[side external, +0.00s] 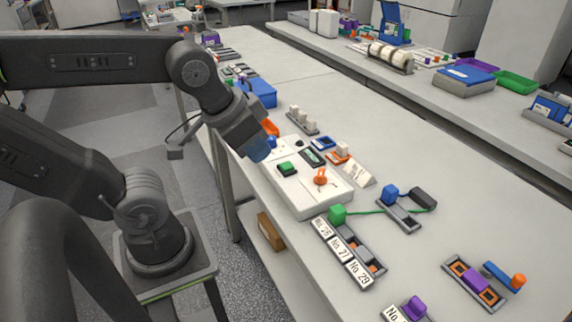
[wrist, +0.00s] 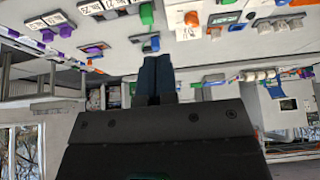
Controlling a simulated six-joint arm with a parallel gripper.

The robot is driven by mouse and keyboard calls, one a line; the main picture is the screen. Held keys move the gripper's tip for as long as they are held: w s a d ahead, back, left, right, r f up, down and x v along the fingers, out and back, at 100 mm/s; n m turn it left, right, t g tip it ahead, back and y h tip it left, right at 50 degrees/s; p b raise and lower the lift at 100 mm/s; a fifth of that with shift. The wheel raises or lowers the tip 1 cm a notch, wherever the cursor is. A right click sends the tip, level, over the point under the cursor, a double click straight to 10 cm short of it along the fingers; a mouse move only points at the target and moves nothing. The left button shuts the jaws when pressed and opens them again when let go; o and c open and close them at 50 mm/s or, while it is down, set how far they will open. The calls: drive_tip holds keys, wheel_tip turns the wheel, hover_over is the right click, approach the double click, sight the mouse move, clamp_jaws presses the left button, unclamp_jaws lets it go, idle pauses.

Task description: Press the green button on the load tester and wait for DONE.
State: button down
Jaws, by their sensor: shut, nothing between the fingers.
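The load tester (side external: 318,200) is a white box on the bench in the side external view. Its green button (side external: 286,168) is raised on a dark base near the side facing my arm. A dark display (side external: 311,157) and an orange knob (side external: 320,177) are also on its top. The display's text is too small to read. My gripper (side external: 259,152) is shut and empty, beyond the green button and left of it in the picture, apart from it. In the wrist view, the shut dark blue fingers (wrist: 155,76) point towards the bench. I cannot surely pick out the button there.
A rack with numbered labels (side external: 343,252) and a green block (side external: 337,214) stand just in front of the tester. A white card (side external: 358,173) is at its right. A blue bin (side external: 260,93) stands behind. The bench right of the tester has free room.

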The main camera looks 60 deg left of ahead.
drive_tip(key=m+t+h, duration=0.3)
drive_tip(key=m, duration=2.8)
hover_over(285, 164)
wheel_tip(285, 164, down, 6)
drive_tip(key=r, duration=0.1)
drive_tip(key=shift+w+f, duration=0.1)
drive_tip(key=shift+f, duration=0.15)
drive_tip(key=shift+f, duration=4.4)
drive_tip(key=shift+f, duration=0.1)
